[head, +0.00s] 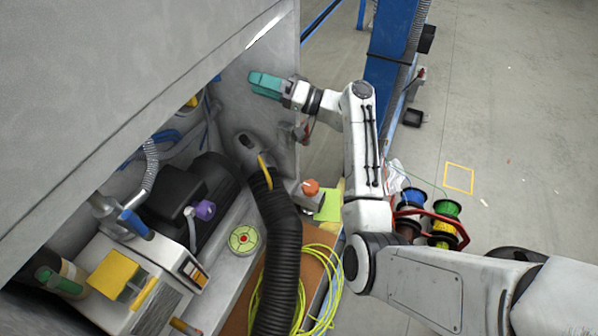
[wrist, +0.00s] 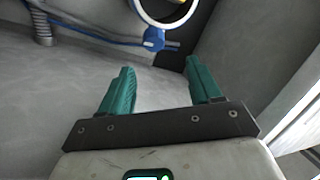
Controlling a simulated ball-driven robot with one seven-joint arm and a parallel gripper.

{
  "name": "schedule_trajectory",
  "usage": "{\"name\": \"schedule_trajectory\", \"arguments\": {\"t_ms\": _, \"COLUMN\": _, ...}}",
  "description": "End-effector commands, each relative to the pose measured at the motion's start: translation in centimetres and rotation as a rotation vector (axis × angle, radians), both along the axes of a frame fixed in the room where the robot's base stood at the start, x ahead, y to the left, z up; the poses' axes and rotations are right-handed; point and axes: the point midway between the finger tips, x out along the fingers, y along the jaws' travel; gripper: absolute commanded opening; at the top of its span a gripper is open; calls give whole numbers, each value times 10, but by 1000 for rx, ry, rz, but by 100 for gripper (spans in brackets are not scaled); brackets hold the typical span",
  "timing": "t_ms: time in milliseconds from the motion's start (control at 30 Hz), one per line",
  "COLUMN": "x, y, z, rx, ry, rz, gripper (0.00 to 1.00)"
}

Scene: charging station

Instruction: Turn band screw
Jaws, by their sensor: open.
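A blue band screw (wrist: 154,39) hangs at the underside of a pale ring-shaped band (wrist: 166,20), at the top of the wrist view. The upper part of the band is cut off by the picture edge. My gripper (wrist: 159,68) has two teal fingers spread apart with nothing between them. Its tips point toward the screw, which shows just beyond the gap, apart from both fingers. In the head view my gripper (head: 263,84) is beside the right side wall of the grey housing. I cannot make out the band screw in the head view.
A blue cable (wrist: 85,37) and a grey corrugated hose (wrist: 40,25) show at the upper left. The grey side wall (head: 270,62) stands close by. Below are a thick black hose (head: 280,255), a motor (head: 205,190) and a valve unit. Open floor lies to the right.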

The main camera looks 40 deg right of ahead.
Motion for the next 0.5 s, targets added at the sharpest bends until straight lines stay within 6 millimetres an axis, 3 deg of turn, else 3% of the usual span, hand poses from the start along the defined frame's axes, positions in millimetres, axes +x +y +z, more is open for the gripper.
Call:
{"name": "schedule_trajectory", "arguments": {"t_ms": 367, "x": -58, "y": -39, "z": -3, "rx": -2, "ry": 0, "rz": -4, "gripper": 63}}
{"name": "schedule_trajectory", "arguments": {"t_ms": 500, "x": -66, "y": -33, "z": -31, "rx": -46, "ry": 65, "rz": 10, "gripper": 63}}
